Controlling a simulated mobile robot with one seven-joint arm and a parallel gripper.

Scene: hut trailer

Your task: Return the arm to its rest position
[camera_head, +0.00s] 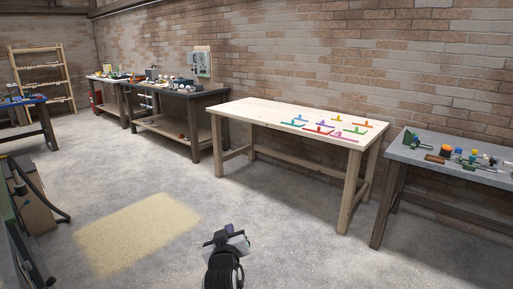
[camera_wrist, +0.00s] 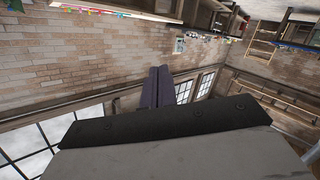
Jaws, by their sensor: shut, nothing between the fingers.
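My arm shows at the bottom middle of the head view, with my gripper (camera_head: 226,234) near its upper end, above the bare concrete floor and apart from the tables. In the wrist view my gripper (camera_wrist: 157,88) has its two dark fingers side by side and together, with nothing between them. The wrist picture is upside down, with the brick wall and windows behind the fingers. Most of the arm is hidden below the head view's edge.
A light wooden table (camera_head: 240,108) with several coloured pieces stands by the brick wall. A grey-topped bench (camera_head: 412,158) with small items is at right. Dark workbenches (camera_head: 196,100) stand further left. A sandy patch (camera_head: 135,232) lies on the open floor.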

